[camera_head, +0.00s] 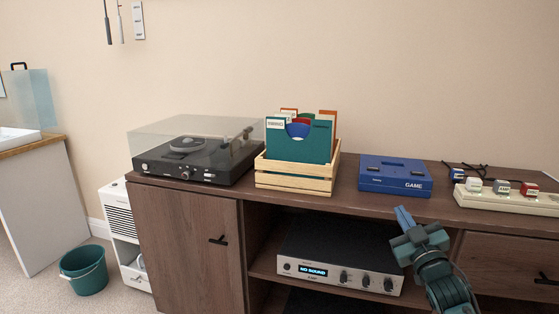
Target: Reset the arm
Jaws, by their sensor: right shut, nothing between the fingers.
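My right gripper (403,217) is in the lower right of the head view, its arm coming up from the bottom edge. Its blue fingers are together and hold nothing. It is in front of the wooden cabinet (190,235), just below the blue game box (395,177) in the picture and beside the right end of the silver amplifier (338,264). Whether it touches the cabinet edge cannot be told. My left gripper is not in view.
A turntable (190,160) under a clear lid, a wooden crate (297,181) of records and a cream panel (508,199) with coloured blocks stand on the cabinet top. A green bucket (84,271) and white appliance (122,232) stand on the floor at left.

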